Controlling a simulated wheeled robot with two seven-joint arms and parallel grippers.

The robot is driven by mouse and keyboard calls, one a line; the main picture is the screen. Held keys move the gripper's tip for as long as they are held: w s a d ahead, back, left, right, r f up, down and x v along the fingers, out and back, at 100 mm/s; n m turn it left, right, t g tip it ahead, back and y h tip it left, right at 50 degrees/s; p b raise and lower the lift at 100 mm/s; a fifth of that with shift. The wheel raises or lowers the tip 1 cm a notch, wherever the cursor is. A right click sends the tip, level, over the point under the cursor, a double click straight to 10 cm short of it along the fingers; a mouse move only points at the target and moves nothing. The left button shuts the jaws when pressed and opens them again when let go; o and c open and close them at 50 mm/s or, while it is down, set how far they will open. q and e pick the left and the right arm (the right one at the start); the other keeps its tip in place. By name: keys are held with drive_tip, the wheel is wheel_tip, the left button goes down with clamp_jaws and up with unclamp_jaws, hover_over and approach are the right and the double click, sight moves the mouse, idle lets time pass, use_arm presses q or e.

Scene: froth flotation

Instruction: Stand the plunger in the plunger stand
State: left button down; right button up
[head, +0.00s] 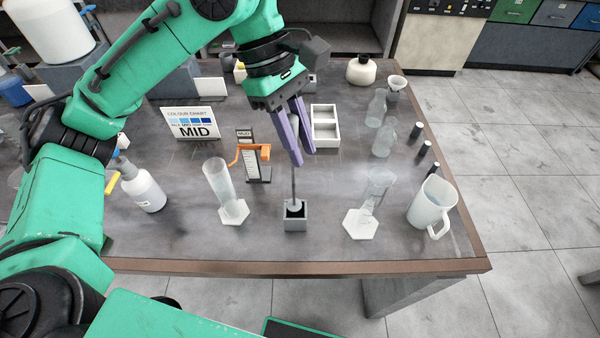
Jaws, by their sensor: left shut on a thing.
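The rod hangs nearly upright below the fingers. The plunger stand (295,225) is a small grey square block near the table's front edge, directly below the gripper. The disc shows at the stand's open top; I cannot tell whether it rests on the bottom. My right gripper is not in view.
Clear cylinders on hexagonal feet stand left (218,180) and right (376,190) of the stand. A white jug (430,205), wash bottle (145,188), colour chart (190,123) and white divided tray (325,125) stand around.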

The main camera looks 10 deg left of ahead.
use_arm(q)
wheel_tip(320, 180, down, 8)
drive_tip(key=shift+w+r, duration=0.15)
drive_tip(key=shift+w, duration=0.1)
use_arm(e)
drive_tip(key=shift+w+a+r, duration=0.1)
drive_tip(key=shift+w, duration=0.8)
use_arm(q)
drive_tip(key=c, duration=0.7)
unclamp_jaws()
drive_tip(key=shift+s, duration=0.1)
drive_tip(key=v, duration=1.2)
drive_tip(key=shift+b, duration=0.3)
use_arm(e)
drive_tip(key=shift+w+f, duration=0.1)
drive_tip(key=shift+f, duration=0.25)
use_arm(q)
drive_tip(key=shift+r, duration=0.15)
